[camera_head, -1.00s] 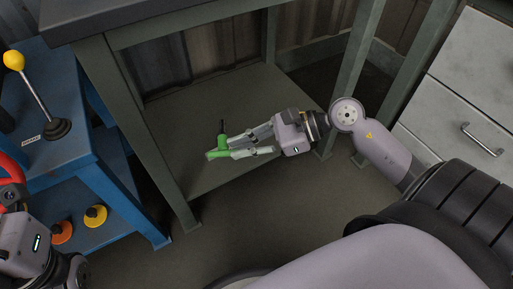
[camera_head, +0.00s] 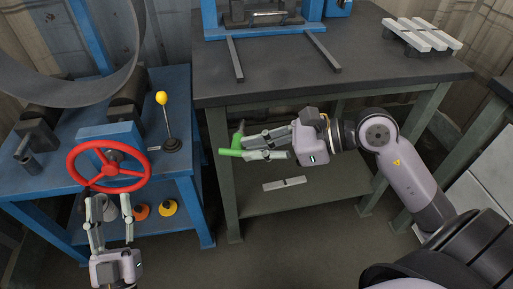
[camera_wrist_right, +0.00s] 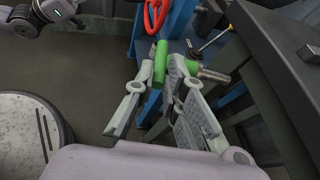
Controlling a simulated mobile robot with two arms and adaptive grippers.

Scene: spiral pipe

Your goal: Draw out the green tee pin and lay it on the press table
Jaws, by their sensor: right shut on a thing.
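The green tee pin (camera_head: 232,146) is in my right gripper (camera_head: 255,147), just in front of and below the front edge of the press table (camera_head: 350,84). In the right wrist view the fingers (camera_wrist_right: 155,90) are shut on the green tee pin (camera_wrist_right: 160,62), and its grey shaft sticks out to the right. The press table has a dark top with a blue press frame (camera_head: 210,20) at the back. My left gripper (camera_head: 109,207) is open and empty, its fingers apart, just below the red handwheel (camera_head: 78,170).
The blue stand (camera_head: 190,100) on the left carries a yellow-knobbed lever (camera_head: 166,120). Two dark bars (camera_head: 322,52) lie on the press table, and pale bars (camera_head: 425,35) rest at its right end. The front middle of the top is clear. A grey strip (camera_head: 285,184) lies on the lower shelf.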

